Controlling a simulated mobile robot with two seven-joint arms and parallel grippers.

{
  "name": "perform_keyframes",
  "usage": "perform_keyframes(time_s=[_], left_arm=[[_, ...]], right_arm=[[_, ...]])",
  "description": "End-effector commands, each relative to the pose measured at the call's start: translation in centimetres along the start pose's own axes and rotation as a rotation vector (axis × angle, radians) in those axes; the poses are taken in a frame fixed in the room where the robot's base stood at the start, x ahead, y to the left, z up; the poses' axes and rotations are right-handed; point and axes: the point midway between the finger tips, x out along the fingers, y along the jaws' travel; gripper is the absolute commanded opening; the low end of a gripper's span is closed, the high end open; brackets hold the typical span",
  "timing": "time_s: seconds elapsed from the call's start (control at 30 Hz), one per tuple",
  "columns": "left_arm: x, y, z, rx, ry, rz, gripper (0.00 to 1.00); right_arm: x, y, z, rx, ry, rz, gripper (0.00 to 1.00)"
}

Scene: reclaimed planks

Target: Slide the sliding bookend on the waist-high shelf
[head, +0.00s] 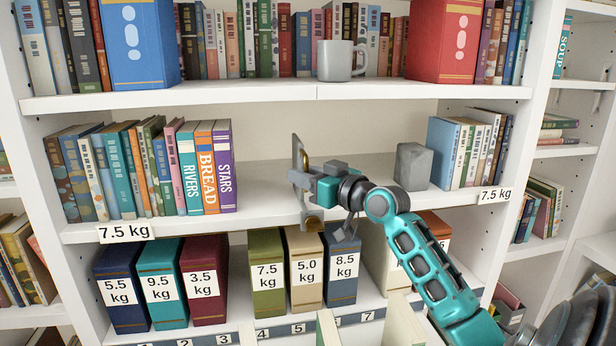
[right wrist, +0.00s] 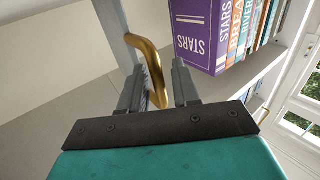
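The sliding bookend is a thin grey upright plate (head: 296,150) with a curved brass handle (right wrist: 153,72). It stands on the middle shelf (head: 262,205), apart from the books to its left. My right gripper (head: 300,180) is at the bookend, just above the shelf's front edge. In the right wrist view, its two fingers (right wrist: 160,90) stand apart with the handle between them. The handle is close to the left finger, and a narrow gap seems to show on the other side. The gripper hides part of the bookend in the head view. My left gripper is not in view.
A row of books ending in the purple STARS book (head: 225,165) stands left of the bookend, with clear shelf between. A grey block (head: 412,166) and more books (head: 455,150) stand to the right.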

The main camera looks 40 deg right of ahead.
Motion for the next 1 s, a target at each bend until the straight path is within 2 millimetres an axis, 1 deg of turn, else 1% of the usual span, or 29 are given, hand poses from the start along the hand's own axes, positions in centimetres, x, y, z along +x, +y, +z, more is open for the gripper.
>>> perform_keyframes(time_s=[0.13,0.23,0.7,0.83,1.0], left_arm=[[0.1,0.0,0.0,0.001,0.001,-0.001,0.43],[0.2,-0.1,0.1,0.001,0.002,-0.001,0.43],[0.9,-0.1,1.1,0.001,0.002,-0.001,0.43],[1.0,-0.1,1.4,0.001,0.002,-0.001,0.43],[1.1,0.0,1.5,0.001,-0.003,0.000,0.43]], right_arm=[[-0.6,0.0,0.1,0.000,0.000,0.001,0.31],[-1.7,0.0,0.2,-0.001,-0.001,0.000,0.31],[-9.7,0.0,0.2,0.000,-0.002,0.001,0.31],[-11.4,0.0,0.2,0.001,-0.002,0.001,0.31],[-12.7,0.0,0.1,0.000,-0.002,-0.001,0.31]])
